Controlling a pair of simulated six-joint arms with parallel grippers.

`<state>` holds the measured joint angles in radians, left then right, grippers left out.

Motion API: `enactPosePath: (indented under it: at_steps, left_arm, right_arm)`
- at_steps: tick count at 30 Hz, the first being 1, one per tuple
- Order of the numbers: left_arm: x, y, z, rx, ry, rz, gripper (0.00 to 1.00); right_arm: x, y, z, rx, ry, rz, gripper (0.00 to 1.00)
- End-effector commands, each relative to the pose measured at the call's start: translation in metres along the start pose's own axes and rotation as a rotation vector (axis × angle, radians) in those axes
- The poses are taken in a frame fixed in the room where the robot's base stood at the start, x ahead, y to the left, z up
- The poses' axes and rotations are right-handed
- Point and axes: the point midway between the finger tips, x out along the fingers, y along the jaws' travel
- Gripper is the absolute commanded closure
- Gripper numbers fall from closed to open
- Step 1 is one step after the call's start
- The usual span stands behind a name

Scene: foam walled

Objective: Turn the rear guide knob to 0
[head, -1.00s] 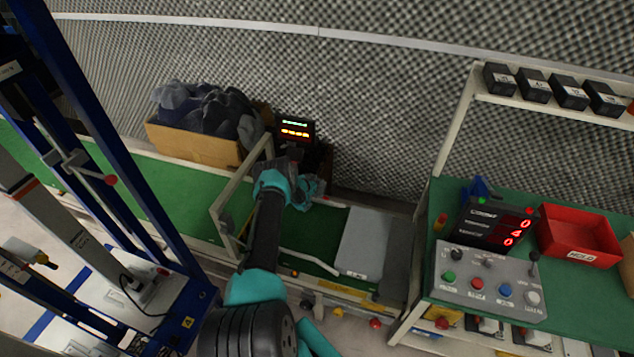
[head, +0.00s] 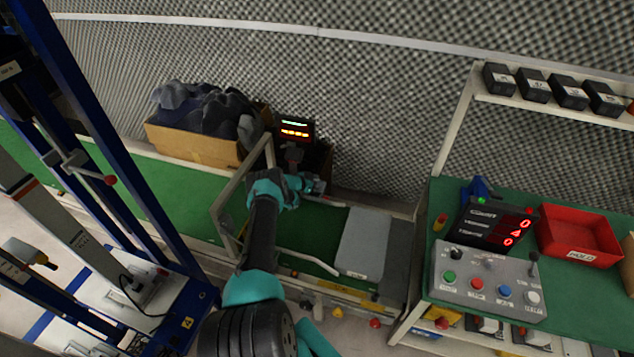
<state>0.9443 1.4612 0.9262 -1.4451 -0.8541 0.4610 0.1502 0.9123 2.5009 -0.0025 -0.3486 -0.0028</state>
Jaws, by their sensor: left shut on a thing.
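My left arm reaches over the green conveyor belt (head: 315,222), and my left gripper (head: 317,187) is at its far side, by the rear white guide rail (head: 338,204). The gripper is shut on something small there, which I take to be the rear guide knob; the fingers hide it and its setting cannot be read. A small dark display (head: 295,129) with green and orange digits stands just behind the gripper. My right gripper is not in view.
A front guide rail (head: 312,261) and grey plate (head: 365,243) lie near my arm. A cardboard box (head: 190,143) of dark cloth stands left. A control panel (head: 488,280), red readout (head: 495,222) and red bin (head: 578,239) are on the right bench.

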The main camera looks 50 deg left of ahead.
Motion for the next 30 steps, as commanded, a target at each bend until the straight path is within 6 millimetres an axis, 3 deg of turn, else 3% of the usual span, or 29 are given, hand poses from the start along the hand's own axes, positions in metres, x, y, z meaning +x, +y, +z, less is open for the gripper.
enactPosePath:
  at_steps: [3, 4, 11, 22, 30]
  left_arm:
    - [0.0, 0.0, 0.0, 0.0, 0.0, 0.0, 0.88]
    - [0.0, 0.0, 0.0, 0.0, 0.0, 0.0, 0.62]
    - [0.0, 0.0, 0.0, -0.001, 0.0, 0.0, 0.4]
    - [-0.003, 0.0, 0.001, -0.002, -0.001, 0.0, 0.39]
    - [-0.025, -0.001, 0.0, -0.003, -0.001, -0.001, 0.39]
  right_arm:
    - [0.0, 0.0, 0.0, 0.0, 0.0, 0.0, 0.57]
    - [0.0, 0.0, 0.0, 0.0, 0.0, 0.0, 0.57]
    - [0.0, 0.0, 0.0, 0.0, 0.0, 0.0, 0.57]
    - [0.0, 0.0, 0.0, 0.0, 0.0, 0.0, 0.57]
    - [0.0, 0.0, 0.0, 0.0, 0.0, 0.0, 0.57]
